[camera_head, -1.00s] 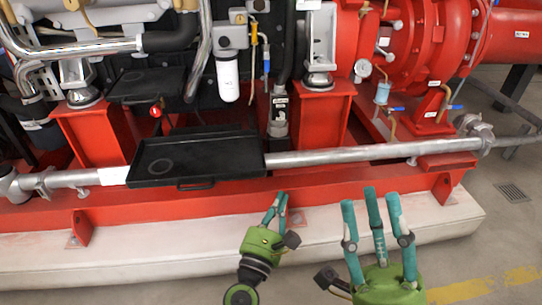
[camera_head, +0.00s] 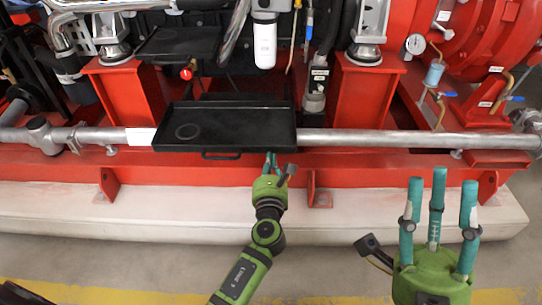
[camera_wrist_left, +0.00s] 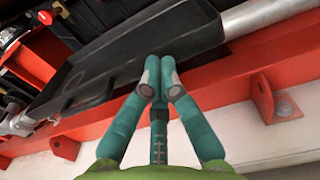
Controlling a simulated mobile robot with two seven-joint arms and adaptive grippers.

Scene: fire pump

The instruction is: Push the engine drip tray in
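The black engine drip tray (camera_head: 245,128) sticks out over the grey pipe on the red frame in the head view, with a small handle (camera_head: 221,156) at its front edge. My left gripper (camera_head: 271,160) is at the right part of the tray's front edge, with its fingertips partly hidden by the tray. In the left wrist view the gripper (camera_wrist_left: 158,82) has its teal fingertips drawn together right at the tray's edge (camera_wrist_left: 120,75); nothing shows between them. Whether they touch the tray is not clear. My right gripper (camera_head: 438,200) is open and empty at the lower right, with its fingers spread.
A grey pipe (camera_head: 400,139) runs along the red base frame (camera_head: 400,163) on both sides of the tray. A second black tray (camera_head: 178,43) sits further back by the engine. A red bracket (camera_head: 318,190) stands right of my left gripper. The floor in front is clear.

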